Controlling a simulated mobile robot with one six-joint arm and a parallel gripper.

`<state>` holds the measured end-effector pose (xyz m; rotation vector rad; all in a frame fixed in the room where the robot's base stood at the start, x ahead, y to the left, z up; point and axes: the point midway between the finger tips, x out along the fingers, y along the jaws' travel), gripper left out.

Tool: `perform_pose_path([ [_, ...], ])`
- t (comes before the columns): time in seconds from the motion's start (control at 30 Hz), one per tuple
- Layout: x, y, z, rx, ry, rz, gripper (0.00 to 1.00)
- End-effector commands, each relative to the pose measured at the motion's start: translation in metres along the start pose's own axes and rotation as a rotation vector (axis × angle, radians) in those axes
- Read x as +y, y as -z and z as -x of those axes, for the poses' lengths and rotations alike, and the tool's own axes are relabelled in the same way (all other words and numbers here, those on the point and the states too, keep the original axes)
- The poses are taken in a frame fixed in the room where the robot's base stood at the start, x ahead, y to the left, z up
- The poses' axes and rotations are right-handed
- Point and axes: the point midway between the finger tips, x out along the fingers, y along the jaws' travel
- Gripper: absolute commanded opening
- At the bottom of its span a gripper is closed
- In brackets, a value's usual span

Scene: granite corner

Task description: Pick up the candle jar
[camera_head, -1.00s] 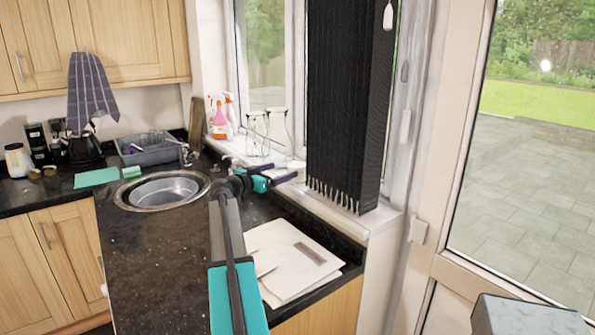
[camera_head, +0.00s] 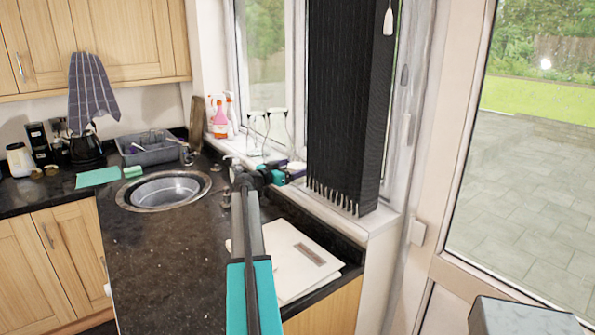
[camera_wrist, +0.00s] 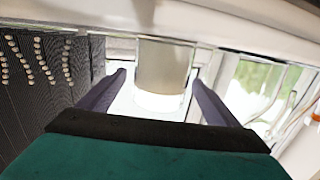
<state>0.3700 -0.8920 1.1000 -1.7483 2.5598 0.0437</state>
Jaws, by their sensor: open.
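The candle jar (camera_wrist: 165,65) is a clear glass jar with a pale cream candle inside, near the top middle of the wrist view. In the head view I cannot make it out clearly at the window sill. My gripper (camera_wrist: 158,82) is open, with its two dark purple fingers on either side of the jar in the wrist picture. I cannot tell how far the fingertips reach around it. Neither finger visibly touches the jar. In the head view my gripper (camera_head: 297,172) is at the sill, left of the dark blind.
The dark blind (camera_head: 345,100) hangs close to the right of my gripper. Clear glass bottles (camera_head: 276,130) and spray bottles (camera_head: 219,118) stand on the sill to the left. Below are a round sink (camera_head: 165,191) and white boards (camera_head: 300,255) on the dark worktop.

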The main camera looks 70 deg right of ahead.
Motion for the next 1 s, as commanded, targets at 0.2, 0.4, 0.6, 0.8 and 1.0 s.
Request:
perform_pose_path([
  [0.2,0.000,0.000,0.000,0.000,-0.001,0.000,0.85],
  [0.4,-0.001,0.003,-0.011,0.000,-0.002,0.000,0.85],
  [0.6,-0.001,0.005,-0.032,0.000,-0.002,0.001,0.85],
  [0.8,-0.001,0.004,-0.050,0.000,-0.002,0.000,0.85],
  [1.0,0.000,0.002,-0.053,0.000,-0.001,0.000,0.85],
])
